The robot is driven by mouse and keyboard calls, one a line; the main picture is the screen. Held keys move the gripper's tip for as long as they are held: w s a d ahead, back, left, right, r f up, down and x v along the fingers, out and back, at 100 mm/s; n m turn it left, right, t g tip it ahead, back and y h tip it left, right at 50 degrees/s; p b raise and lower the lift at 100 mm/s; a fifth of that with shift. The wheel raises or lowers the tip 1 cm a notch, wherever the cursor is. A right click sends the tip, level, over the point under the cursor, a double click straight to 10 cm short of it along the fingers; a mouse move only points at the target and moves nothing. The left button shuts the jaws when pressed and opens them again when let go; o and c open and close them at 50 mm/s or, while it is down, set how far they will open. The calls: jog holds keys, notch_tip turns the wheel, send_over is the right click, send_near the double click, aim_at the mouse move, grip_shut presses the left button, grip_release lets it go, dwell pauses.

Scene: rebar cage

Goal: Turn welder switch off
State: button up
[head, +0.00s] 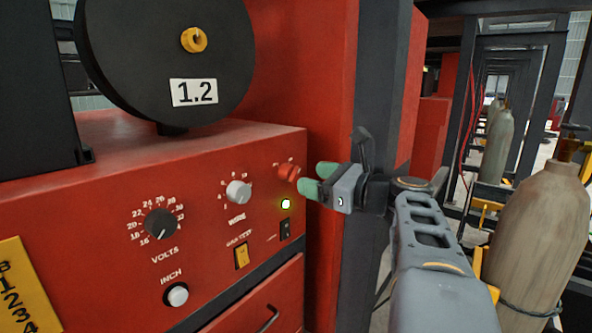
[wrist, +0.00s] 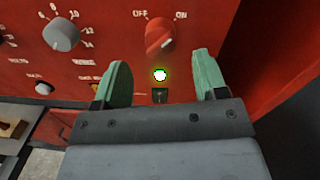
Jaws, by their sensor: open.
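The welder (head: 110,160) is a red box with dials on its front panel. Its red rotary switch (head: 288,172) sits at the panel's upper right. In the wrist view the same red switch (wrist: 160,38) has OFF printed at its upper left and ON at its upper right. A green lamp (head: 285,204) glows below it. My gripper (head: 317,179) has green fingers, is open and empty, and is close in front of the panel. In the wrist view its fingertips (wrist: 158,70) stand left and right of the lamp, below the switch. Contact with the panel cannot be told.
A black rocker switch (head: 285,229), a yellow switch (head: 242,256), a white knob (head: 238,191) and a black volts knob (head: 160,224) share the panel. A black spool (head: 135,60) stands on top. Gas cylinders (head: 540,235) stand at the right.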

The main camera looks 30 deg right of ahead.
aim_at(297, 174)
jog(key=shift+p+x, duration=0.5)
jog(key=shift+x, duration=2.25)
jog(key=shift+c, duration=0.2)
jog(key=c, duration=0.9)
jog(key=shift+o, duration=0.2)
